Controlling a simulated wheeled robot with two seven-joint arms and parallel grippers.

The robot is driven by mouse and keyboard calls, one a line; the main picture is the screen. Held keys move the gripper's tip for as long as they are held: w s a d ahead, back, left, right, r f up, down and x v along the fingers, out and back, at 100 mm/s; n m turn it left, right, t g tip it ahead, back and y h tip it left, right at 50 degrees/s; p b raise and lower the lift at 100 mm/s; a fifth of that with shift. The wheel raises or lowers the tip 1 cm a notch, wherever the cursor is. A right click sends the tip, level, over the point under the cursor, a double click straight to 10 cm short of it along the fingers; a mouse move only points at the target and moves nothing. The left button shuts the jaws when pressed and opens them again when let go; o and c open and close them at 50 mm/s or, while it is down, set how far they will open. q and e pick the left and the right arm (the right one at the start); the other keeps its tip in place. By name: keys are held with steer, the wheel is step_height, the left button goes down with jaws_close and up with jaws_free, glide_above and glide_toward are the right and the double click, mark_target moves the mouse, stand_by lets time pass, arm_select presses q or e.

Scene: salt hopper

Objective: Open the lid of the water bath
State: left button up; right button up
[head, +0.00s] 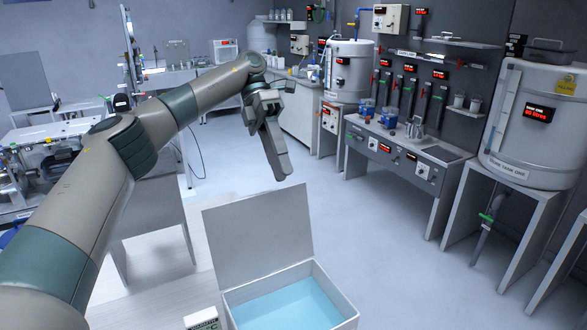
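The water bath (351,312) is a white box at the bottom centre of the head view, with pale blue water inside. Its grey-white lid (258,238) stands up, tilted slightly back, along the box's far left side, so the box is open on top. The front of the bath is cut off by the picture edge. My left gripper (282,168) hangs above and beyond the raised lid, pointing down, and appears apart from it. Its fingers overlap from this angle, so their gap cannot be told. Nothing shows in it. My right gripper is out of view.
A small white labelled box (203,319) sits left of the bath on the pale table (150,305). A bench with pots (388,118) and large tanks (530,120) line the right wall. The floor between is clear.

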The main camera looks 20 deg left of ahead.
arm_select(q)
steer(key=shift+d+r+b, duration=0.25)
steer(key=shift+d+r, duration=0.25)
steer(key=shift+d, duration=0.3)
steer(key=shift+d+r+b, duration=0.2)
steer(key=shift+d+r, duration=0.25)
steer(key=shift+d, duration=0.35)
